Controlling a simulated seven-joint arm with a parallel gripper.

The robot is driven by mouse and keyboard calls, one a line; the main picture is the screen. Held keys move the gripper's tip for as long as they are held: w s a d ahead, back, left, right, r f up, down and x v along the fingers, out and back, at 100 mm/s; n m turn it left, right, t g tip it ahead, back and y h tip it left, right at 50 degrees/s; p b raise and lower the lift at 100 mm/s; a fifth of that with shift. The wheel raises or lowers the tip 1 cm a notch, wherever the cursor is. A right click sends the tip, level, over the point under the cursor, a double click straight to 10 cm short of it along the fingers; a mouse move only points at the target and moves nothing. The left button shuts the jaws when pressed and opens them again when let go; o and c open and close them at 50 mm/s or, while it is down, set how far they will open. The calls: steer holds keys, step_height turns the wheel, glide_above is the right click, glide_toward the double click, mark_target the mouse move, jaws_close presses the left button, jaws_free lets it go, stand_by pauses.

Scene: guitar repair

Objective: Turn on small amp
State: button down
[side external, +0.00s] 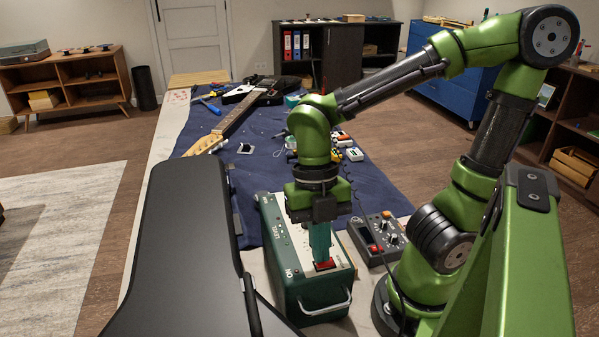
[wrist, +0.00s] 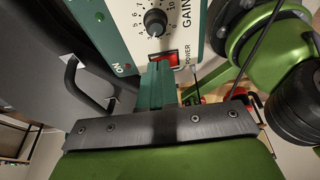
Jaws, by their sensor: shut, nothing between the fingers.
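The small amp (side external: 322,297) is a green box with a cream top panel and a metal handle, standing on the table beside the black case. Its red power switch (side external: 325,265) is on the panel near the handle end. In the wrist view the red switch (wrist: 164,57) shows by the word POWER, below the GAIN knob (wrist: 155,22). My gripper (side external: 320,257) points straight down, shut and empty, with its tips at the switch. In the wrist view the fingers (wrist: 158,68) cover part of the switch. I cannot tell whether they touch it or which way it is set.
A black guitar case (side external: 185,250) lies close on the left of the amp. A grey pedal box with knobs (side external: 385,237) is close on the right. A guitar (side external: 240,110) and several tools lie on the blue cloth (side external: 265,190) behind.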

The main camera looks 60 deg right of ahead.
steer(key=shift+a+f+g+h, duration=0.1)
steer(key=shift+f+g+h, duration=0.1)
steer(key=shift+g+h, duration=0.15)
steer(key=shift+s+d+r, duration=0.1)
steer(key=shift+s+d, duration=0.45)
steer(key=shift+d, duration=0.05)
steer(key=s+v, duration=0.2)
steer(key=v, duration=1.1)
steer(key=shift+d+r, duration=0.45)
steer(key=shift+r, duration=0.15)
steer(key=shift+s, duration=0.1)
